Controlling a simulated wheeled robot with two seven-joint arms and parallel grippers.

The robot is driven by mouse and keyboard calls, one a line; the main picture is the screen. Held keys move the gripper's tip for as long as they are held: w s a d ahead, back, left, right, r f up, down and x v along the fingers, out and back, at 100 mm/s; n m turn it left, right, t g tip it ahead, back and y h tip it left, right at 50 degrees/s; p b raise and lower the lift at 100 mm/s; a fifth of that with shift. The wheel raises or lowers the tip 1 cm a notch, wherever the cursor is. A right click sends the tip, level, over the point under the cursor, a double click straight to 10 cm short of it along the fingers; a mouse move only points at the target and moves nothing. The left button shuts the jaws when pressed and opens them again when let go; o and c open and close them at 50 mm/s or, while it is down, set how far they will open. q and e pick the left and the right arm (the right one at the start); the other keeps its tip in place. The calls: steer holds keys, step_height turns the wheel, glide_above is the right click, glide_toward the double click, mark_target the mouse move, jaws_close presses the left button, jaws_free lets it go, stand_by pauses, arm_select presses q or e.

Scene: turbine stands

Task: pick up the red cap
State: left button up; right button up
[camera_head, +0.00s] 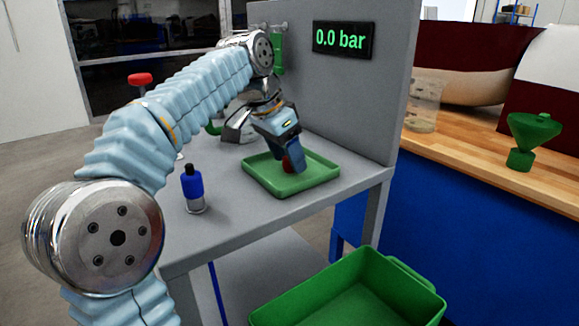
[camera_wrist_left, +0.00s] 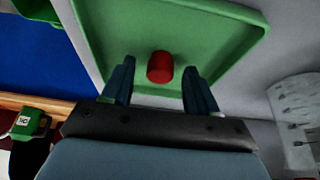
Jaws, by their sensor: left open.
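The red cap (camera_wrist_left: 160,67) rests on the floor of the green tray (camera_wrist_left: 238,18), close to one of its edges. In the head view the cap (camera_head: 287,165) shows only in part, behind my left gripper's fingers. My left gripper (camera_head: 291,168) reaches down over the tray (camera_head: 318,182). In the left wrist view my left gripper (camera_wrist_left: 158,85) is open, with one finger on each side of the cap and a visible gap to both. The cap lies at about the level of the fingertips in that picture. My right gripper is not in view.
A bottle with a blue top (camera_head: 193,188) stands on the grey stand left of the tray. A grey panel with a pressure display (camera_head: 343,39) rises behind. A green bin (camera_head: 350,295) sits lower in front. A green funnel (camera_head: 532,140) stands on the wooden bench (camera_head: 462,150).

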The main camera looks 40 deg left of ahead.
arm_select(q)
jaws_close()
steer(key=shift+r, duration=0.15)
stand_by(0.4)
steer(key=shift+r+p, duration=0.5)
steer(key=shift+p, duration=0.15)
step_height(320, 180, up, 2)
steer(key=shift+r+p, duration=0.2)
steer(key=shift+p, duration=1.05)
steer(key=s+d+r+p, duration=0.2)
steer(key=s+r, duration=0.7)
steer(key=s, duration=0.5)
steer(key=shift+r, duration=0.2)
